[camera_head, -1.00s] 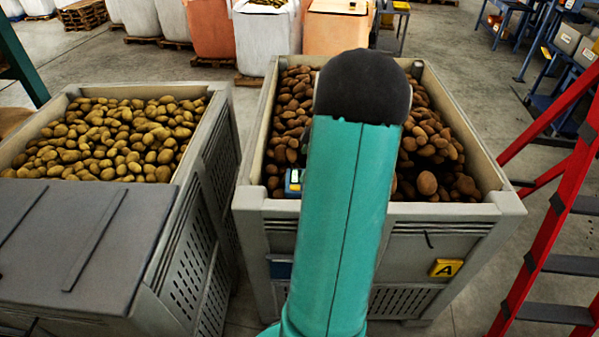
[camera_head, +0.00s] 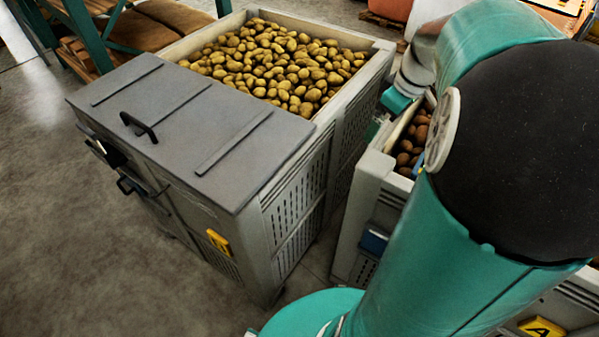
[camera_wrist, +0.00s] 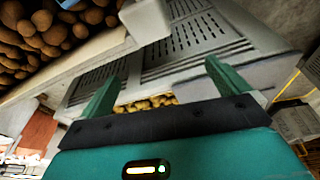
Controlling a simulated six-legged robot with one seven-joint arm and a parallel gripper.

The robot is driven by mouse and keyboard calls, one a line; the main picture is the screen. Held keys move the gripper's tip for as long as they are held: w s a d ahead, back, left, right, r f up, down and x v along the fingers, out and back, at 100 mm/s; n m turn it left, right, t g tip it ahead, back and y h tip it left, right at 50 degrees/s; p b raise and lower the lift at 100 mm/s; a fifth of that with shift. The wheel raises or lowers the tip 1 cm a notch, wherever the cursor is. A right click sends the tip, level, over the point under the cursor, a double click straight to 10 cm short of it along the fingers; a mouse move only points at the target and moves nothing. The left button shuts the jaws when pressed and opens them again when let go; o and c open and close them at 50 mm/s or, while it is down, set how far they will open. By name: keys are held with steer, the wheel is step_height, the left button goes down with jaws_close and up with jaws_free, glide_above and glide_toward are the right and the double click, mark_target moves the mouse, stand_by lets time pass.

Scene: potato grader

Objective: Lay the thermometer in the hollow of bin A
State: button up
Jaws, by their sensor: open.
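Bin A (camera_head: 365,190) is the grey crate on the right in the head view, with brown potatoes and a yellow A plate (camera_head: 541,327). My arm covers most of it, and the hollow cannot be made out. A blue piece, possibly the thermometer, shows at the top edge of the wrist view (camera_wrist: 70,4) among brown potatoes; it is cut off. In the head view my arm hides most of that spot. My gripper (camera_wrist: 165,62) is open and empty, its two teal fingers apart, above the gap side of bin A.
A second grey crate (camera_head: 355,90) with yellow potatoes stands left of bin A, half covered by a dark grey lid (camera_head: 185,120) with a handle. A narrow gap separates the crates. A green-framed rack (camera_head: 105,35) stands at the back left. The left floor is clear.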

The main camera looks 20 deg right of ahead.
steer(key=s+a+r+m+t, duration=0.1)
steer(key=s+a, duration=0.3)
steer(key=a, duration=0.9)
steer(key=s+a+r+m+t, duration=0.1)
steer(key=s+a, duration=0.4)
steer(key=a, duration=0.8)
steer(key=shift+r+m+t+h, duration=0.4)
steer(key=shift+r+m, duration=0.5)
steer(key=shift+m, duration=0.2)
steer(key=shift+s, duration=0.1)
